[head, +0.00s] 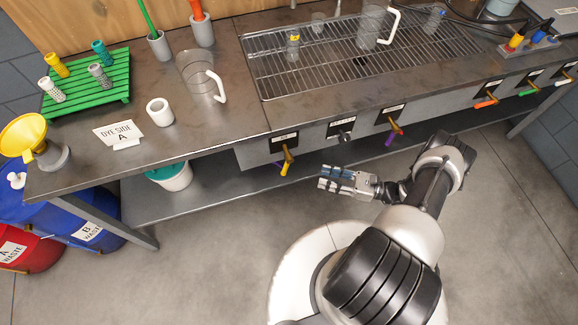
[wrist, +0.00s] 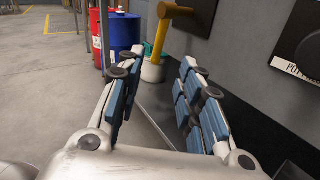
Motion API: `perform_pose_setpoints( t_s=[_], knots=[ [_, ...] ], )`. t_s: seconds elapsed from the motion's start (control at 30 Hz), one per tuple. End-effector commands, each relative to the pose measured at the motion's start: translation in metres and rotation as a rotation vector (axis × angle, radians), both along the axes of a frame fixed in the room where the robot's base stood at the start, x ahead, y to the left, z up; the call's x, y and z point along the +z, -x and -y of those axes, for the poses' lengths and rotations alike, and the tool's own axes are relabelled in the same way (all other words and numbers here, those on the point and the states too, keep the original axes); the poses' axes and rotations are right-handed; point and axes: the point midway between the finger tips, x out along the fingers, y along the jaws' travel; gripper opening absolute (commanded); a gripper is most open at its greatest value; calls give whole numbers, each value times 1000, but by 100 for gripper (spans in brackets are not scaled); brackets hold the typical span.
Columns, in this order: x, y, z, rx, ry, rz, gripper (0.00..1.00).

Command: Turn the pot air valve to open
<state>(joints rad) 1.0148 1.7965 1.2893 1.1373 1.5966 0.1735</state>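The pot air valve appears to be the dark round knob (head: 345,136) on the bench's front panel, under a small label unreadable in the head view.
A brass valve with a yellow handle (head: 286,160) is left of the knob; one with a purple handle (head: 393,133) is right. A white bucket (head: 170,175) stands on the lower shelf. The floor around my base is clear.

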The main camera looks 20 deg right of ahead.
Motion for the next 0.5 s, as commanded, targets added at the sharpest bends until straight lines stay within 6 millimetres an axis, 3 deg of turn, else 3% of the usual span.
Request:
perform_pose_setpoints(
  t_s=[0.5],
  knots=[
    [-1, -60, -95, 8, 2, 0, 34]
  ],
)
